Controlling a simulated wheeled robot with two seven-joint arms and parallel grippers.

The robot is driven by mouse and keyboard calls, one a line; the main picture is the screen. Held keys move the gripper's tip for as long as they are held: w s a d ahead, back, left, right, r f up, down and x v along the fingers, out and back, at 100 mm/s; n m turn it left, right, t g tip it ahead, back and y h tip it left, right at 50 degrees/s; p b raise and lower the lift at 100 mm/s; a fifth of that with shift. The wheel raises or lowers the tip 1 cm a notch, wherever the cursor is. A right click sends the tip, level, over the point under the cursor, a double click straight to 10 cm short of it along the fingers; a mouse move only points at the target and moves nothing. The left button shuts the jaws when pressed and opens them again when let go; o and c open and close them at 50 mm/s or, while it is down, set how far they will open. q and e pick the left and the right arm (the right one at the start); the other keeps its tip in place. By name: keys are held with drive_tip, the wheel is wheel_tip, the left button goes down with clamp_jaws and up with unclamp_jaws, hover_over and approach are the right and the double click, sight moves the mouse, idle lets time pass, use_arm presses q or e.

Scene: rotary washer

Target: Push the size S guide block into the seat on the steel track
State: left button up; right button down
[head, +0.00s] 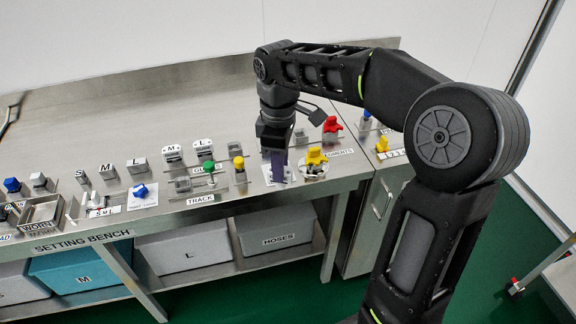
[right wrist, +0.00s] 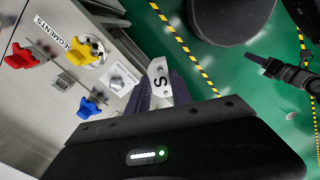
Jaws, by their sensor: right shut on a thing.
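My right gripper (head: 279,178) points down over the right part of the bench, its purple fingers above a white label plate. In the right wrist view it is shut on the size S guide block (right wrist: 160,83), a pale block marked S between the fingers (right wrist: 163,92). The fingers hide the block in the head view. The steel track (head: 212,184) lies left of the gripper, behind the TRACK label, apart from the block. I cannot make out its seat clearly. A dark arm end, apparently my left gripper (right wrist: 262,64), shows at the right of the right wrist view; its jaws are unclear.
A green knob (head: 208,167) and a yellow knob (head: 239,162) rise at the track. A yellow part (head: 316,156) and a red part (head: 332,124) stand right of the gripper. The back bench is clear.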

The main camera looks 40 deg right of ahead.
drive_tip(key=shift+w+a+f+m, duration=0.25)
drive_tip(key=shift+a+m, duration=0.05)
drive_tip(key=shift+m, duration=0.3)
drive_tip(key=shift+w+a+f+m, duration=0.2)
drive_tip(key=shift+a+m, duration=0.05)
drive_tip(key=shift+m, duration=0.35)
drive_tip(key=w+a+f+m, duration=0.5)
drive_tip(key=a+f, duration=0.3)
drive_tip(key=a, duration=0.2)
drive_tip(key=shift+w+a+f+m, duration=0.25)
drive_tip(key=shift+w+m, duration=0.1)
drive_tip(key=shift+m, duration=0.35)
